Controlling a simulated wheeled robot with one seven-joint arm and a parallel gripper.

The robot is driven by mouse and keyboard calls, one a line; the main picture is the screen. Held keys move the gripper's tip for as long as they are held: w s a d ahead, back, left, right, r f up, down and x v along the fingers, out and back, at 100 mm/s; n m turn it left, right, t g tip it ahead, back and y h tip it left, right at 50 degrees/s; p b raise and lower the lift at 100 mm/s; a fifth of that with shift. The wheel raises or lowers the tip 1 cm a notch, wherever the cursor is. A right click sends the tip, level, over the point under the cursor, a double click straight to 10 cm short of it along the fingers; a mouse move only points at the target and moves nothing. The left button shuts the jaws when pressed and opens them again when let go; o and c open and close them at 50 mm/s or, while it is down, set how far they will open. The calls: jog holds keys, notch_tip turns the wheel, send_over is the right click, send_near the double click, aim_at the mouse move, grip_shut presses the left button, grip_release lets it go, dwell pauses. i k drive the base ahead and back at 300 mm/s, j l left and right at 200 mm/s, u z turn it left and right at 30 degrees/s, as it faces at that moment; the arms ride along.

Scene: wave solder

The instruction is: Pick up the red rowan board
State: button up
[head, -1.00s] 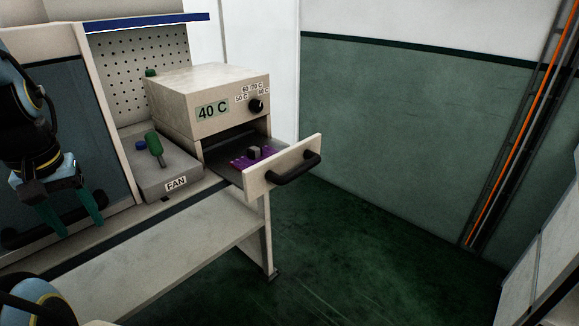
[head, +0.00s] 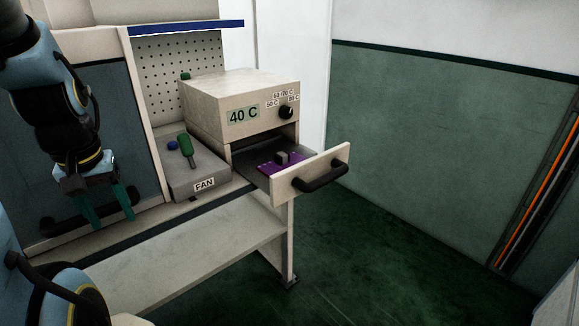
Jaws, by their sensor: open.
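No red board shows in the head view. The only board I see is a purple one (head: 268,164) with a dark grey block on it, lying in the pulled-out drawer (head: 312,176) of the cream oven. The drawer front hides part of it. My gripper (head: 108,216) hangs at the left with its green fingers pointing down and apart, with nothing between them. It is in front of the dark cabinet panel, well to the left of the drawer and not touching the board.
The cream oven (head: 238,104) marked 40 C has a black knob. The grey FAN unit (head: 196,174) with a green-handled switch stands left of it. A pale lower shelf (head: 190,255) runs below. The green floor (head: 380,250) at the right is clear.

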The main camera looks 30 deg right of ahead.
aim_at(283, 160)
jog(key=z, duration=1)
jog(key=i+l, duration=0.1)
jog(key=l, duration=0.3)
jog(key=l+u, duration=0.8)
jog(key=l, duration=0.25)
jog(key=u, duration=0.8)
